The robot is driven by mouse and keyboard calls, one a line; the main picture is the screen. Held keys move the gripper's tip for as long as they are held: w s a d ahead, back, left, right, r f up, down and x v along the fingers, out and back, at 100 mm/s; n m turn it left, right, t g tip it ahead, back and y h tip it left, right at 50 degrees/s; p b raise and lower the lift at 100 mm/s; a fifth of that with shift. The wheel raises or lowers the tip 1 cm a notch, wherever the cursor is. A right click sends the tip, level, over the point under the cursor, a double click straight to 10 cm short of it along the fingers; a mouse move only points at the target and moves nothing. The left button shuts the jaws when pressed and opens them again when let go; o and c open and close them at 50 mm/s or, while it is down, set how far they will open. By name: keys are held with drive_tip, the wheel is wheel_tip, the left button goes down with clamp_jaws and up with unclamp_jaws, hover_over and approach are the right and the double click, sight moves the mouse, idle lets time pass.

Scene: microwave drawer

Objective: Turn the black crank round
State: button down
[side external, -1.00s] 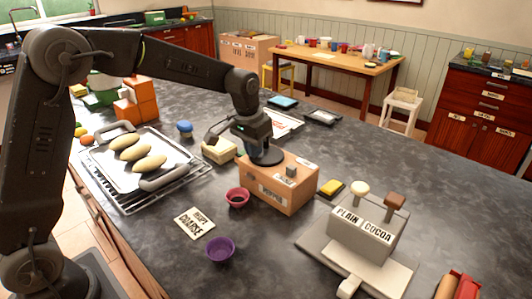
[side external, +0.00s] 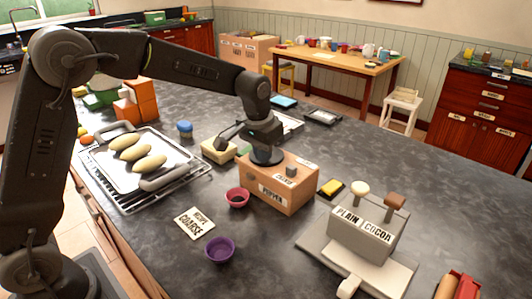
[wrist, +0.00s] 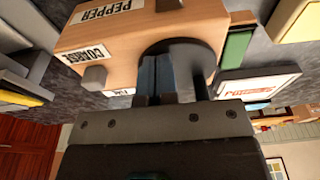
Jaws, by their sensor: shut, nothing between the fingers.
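The wooden pepper grinder box (side external: 284,197) stands on the dark counter, labelled PEPPER. The black crank's round plate (side external: 267,158) lies on its top, and shows as a dark disc (wrist: 203,58) in the wrist view. My gripper (side external: 266,148) points down over this plate. In the wrist view my gripper (wrist: 163,72) has its bluish fingers shut together with nothing between them, low over the disc. Whether the fingers touch the crank, and where its handle is, I cannot tell; the gripper hides part of it.
A grey knob (side external: 291,171) sits on the box beside the crank. A red bowl (side external: 237,197) is close to the box's left. A cream block (side external: 218,150) stands behind left. The PLAIN/COCOA dispenser (side external: 362,238) stands at right.

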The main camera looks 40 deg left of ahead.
drive_tip(key=shift+s+a, duration=0.15)
drive_tip(key=shift+a, duration=0.1)
drive_tip(key=shift+r, duration=3.55)
drive_tip(key=shift+s+r, duration=0.15)
drive_tip(key=s+a+r+t, duration=0.1)
drive_tip(key=s+r+t, duration=0.25)
drive_tip(key=s, duration=1.55)
drive_tip(key=s+f, duration=0.3)
drive_tip(key=s, duration=0.5)
drive_tip(key=shift+s+a, duration=0.15)
drive_tip(key=shift+a, duration=0.2)
